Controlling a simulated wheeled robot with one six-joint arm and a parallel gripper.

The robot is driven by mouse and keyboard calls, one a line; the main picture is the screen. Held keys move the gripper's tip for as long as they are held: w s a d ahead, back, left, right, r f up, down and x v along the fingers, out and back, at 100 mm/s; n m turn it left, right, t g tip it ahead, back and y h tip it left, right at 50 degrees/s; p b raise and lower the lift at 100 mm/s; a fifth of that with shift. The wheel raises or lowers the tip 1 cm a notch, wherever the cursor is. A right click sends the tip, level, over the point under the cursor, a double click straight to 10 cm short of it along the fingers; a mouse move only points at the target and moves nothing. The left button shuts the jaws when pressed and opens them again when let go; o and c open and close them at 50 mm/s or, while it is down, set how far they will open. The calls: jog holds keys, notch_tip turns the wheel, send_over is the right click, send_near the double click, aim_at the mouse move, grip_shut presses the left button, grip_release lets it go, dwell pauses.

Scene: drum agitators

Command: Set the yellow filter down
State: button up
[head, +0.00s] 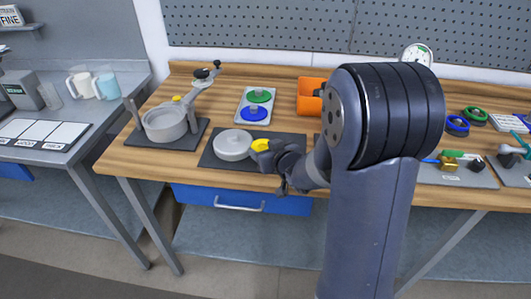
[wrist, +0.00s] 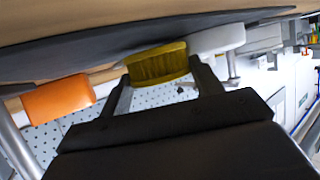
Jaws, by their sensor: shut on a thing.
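The yellow filter (wrist: 158,66) is gripped between the two fingers of my gripper (wrist: 165,84) in the wrist view. In the head view the yellow filter (head: 260,145) shows just beyond my gripper (head: 265,152), over the right part of a dark mat (head: 215,158). It is next to a light grey round lid-like part (head: 232,144) on that mat. I cannot tell whether the filter touches the mat or the round part. My arm hides part of the bench to the right of the filter.
A grey pot (head: 166,124) stands on a mat at the left. A tray (head: 244,109) with a green disc (head: 259,96) and a blue disc (head: 254,113) lies behind. An orange bin (head: 310,96) stands near the back. Tools and coloured rings (head: 457,125) are at the right.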

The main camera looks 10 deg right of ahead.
jog(key=shift+f, duration=0.25)
jog(key=shift+f, duration=0.25)
jog(key=o, duration=0.9)
jog(key=shift+r, duration=0.1)
jog(key=shift+o, duration=0.2)
